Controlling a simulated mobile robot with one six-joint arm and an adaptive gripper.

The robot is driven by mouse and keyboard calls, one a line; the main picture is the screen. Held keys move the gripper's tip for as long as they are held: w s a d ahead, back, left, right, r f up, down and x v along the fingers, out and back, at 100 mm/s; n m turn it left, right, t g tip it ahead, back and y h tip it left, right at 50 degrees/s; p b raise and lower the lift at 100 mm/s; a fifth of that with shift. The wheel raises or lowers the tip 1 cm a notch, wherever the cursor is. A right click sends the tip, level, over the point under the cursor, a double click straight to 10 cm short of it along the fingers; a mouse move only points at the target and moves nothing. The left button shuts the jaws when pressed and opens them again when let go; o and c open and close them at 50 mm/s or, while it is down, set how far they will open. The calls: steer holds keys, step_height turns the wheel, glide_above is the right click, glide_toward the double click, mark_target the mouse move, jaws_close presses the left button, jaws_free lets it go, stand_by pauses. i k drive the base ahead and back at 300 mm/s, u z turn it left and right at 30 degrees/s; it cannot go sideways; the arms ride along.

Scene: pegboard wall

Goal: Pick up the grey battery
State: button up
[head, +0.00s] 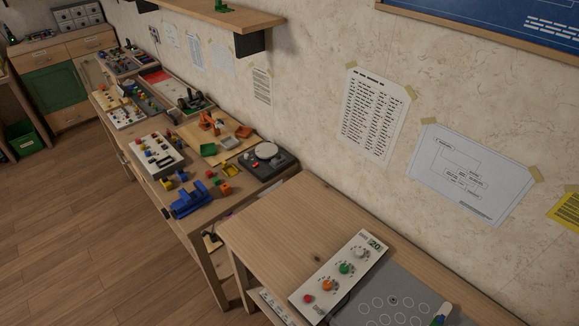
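I cannot make out a grey battery for certain in the head view. The near wooden table (290,215) bears a white panel (340,275) with coloured knobs and a small display. Beside it lies a grey board (385,302) with rings marked on it, cut off by the lower edge. A small item with blue, green and white parts (440,314) stands at the board's right side; I cannot tell what it is. Small items on the farther bench are too small to identify. My gripper is not in view.
A farther bench holds a blue vise-like object (191,203), a dark device with a round plate (266,154), a white button panel (155,155) and several coloured blocks. A shelf (215,14) juts from the wall. The wooden floor (75,235) at left is clear.

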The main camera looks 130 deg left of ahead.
mark_target(279, 158)
steer(key=i, duration=0.15)
steer(key=u, duration=0.15)
steer(key=k, duration=0.2)
steer(key=u, duration=3.35)
steer(key=k, duration=0.15)
steer(key=u, duration=1.05)
